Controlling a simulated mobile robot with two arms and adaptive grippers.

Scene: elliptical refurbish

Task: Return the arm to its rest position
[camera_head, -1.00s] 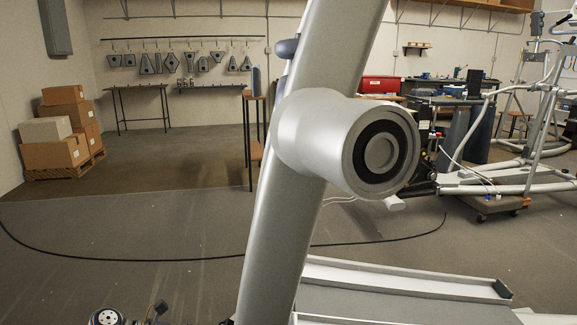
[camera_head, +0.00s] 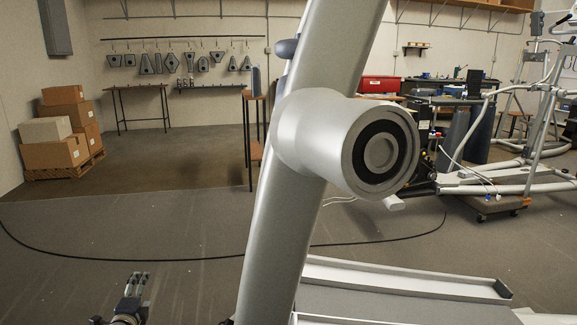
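My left gripper (camera_head: 138,277) shows at the bottom left of the head view, at the end of my arm, with its dark fingers pointing up and away over bare grey floor. It is small in the picture, and I cannot tell whether the fingers are open or shut. I see nothing held in it. My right gripper is not in view.
A large silver machine post (camera_head: 285,220) with a round hub (camera_head: 380,152) stands close in front. A pale machine rail (camera_head: 400,278) lies low at right. A black cable (camera_head: 150,260) crosses the floor. Boxes (camera_head: 52,150) stand at far left. The left floor is clear.

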